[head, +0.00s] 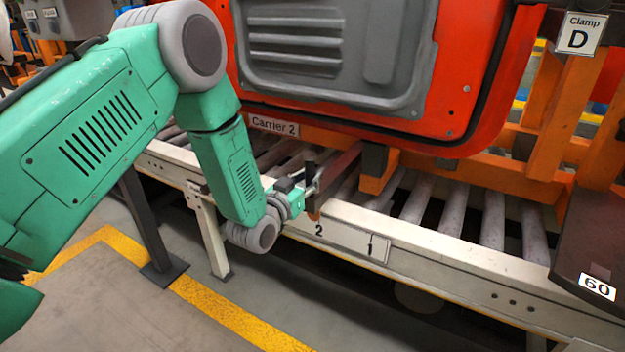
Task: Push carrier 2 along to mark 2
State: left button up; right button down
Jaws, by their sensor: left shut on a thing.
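Carrier 2 (378,178) is an orange frame on the roller line, with a "Carrier 2" label at its left and a red-orange door with a grey inner panel standing on it. A dark red bar (338,168) sticks out from its near side. A small orange tip below the bar's near end sits at the rail edge, just above mark 2 (319,229). Mark 1 (370,247) is on the rail to the right. My left gripper (312,187) is shut at the bar's near end; its fingers are small and partly hidden. My right gripper is out of view.
The pale rail (450,262) of the roller line runs across the front. Bare rollers (415,199) lie right of the carrier. A dark plate marked 60 (590,250) stands at the right edge. A Clamp D sign (580,35) is at upper right. Yellow floor lines show below.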

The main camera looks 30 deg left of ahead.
pick_arm(q)
jog(key=shift+a, duration=0.25)
grip_shut()
jog(key=shift+a+f, duration=0.15)
jog(key=shift+a, duration=0.05)
grip_release()
jog(key=shift+d, duration=0.1)
jog(key=o, duration=0.5)
jog(key=shift+s+d, duration=0.15)
jog(key=shift+d, duration=0.55)
jog(key=o, duration=0.4)
jog(key=shift+d, duration=1.2)
jog(key=shift+c, duration=0.5)
jog(key=shift+a, duration=0.25)
jog(key=c, duration=0.8)
grip_shut()
jog(key=o, duration=1.1)
grip_release()
jog(key=o, duration=1.2)
jog(key=shift+a, duration=0.5)
jog(key=shift+s, duration=0.15)
jog(key=s+r+p, duration=0.1)
jog(key=s+p, duration=0.2)
jog(key=s, duration=0.7)
jog(key=shift+s+r+p, duration=0.15)
jog(key=shift+s+p, duration=0.1)
jog(key=shift+p, duration=0.1)
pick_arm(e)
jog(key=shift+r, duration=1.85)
